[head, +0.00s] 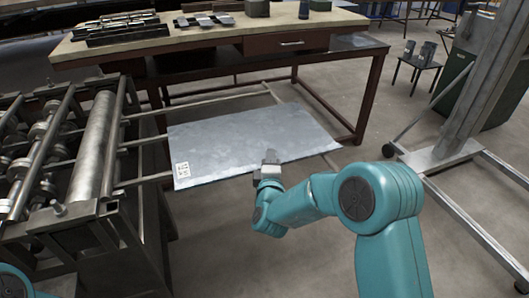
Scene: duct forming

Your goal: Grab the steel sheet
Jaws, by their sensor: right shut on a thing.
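The steel sheet (240,142) is a flat grey rectangle with a small printed label near its front left corner. It lies level on thin rails that reach out to the right of the roller machine (85,160). My right gripper (270,160) is at the front edge of the sheet, right of its middle, and is shut on that edge. My right arm comes in from the lower right. A small teal part of my left arm shows in the bottom left corner; the left gripper is not in view.
A workbench (215,42) with metal parts and a drawer stands behind the sheet. A steel frame on casters (465,140) stands at the right, with a small stool (416,66) beyond it. The concrete floor in front of the sheet is clear.

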